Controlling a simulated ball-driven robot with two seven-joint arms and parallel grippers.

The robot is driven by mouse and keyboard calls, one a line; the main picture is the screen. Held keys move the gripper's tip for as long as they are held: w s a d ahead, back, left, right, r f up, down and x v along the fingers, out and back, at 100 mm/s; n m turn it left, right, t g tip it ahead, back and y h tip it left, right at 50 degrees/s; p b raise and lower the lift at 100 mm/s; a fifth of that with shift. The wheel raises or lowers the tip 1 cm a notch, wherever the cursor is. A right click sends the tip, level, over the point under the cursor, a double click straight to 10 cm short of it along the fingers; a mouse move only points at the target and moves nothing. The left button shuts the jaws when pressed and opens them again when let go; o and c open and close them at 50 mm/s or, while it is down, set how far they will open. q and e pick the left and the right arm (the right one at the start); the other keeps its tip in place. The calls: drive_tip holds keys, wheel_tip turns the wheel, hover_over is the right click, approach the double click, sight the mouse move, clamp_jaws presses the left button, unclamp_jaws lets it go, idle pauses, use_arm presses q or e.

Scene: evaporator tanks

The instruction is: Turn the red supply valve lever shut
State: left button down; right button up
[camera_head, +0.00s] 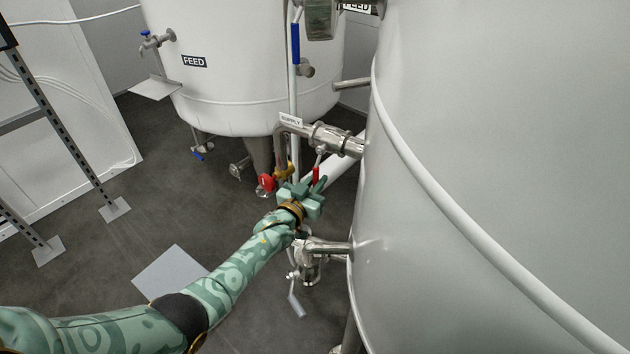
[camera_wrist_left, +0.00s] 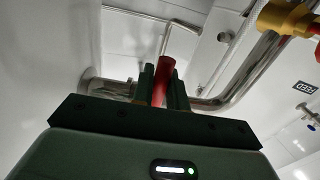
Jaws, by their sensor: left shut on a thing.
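The red supply valve lever (camera_head: 316,174) hangs down below the steel supply pipe, beside the large tank on the right. My left gripper (camera_head: 317,186) reaches it from below and is shut on it. In the left wrist view the red lever (camera_wrist_left: 165,70) stands between the two dark fingers of the left gripper (camera_wrist_left: 162,88), its upper end showing above them. The fingers hide the lower part of the lever. The steel supply pipe (camera_head: 330,136) carries a SUPPLY label (camera_head: 290,120). My right gripper is not in view.
A red round handle (camera_head: 267,182) on a brass valve (camera_head: 284,171) is close left of my gripper. A steel outlet (camera_head: 325,247) with a grey lever (camera_head: 297,305) is below. The large tank (camera_head: 500,150) fills the right side. Open floor (camera_head: 110,250) lies left.

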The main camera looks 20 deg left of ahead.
sight(315, 183)
use_arm(q)
drive_tip(key=shift+s+d+f, duration=0.1)
drive_tip(key=shift+f, duration=0.1)
drive_tip(key=c, duration=1.4)
unclamp_jaws()
drive_tip(key=shift+c, duration=0.2)
drive_tip(key=shift+r, duration=0.1)
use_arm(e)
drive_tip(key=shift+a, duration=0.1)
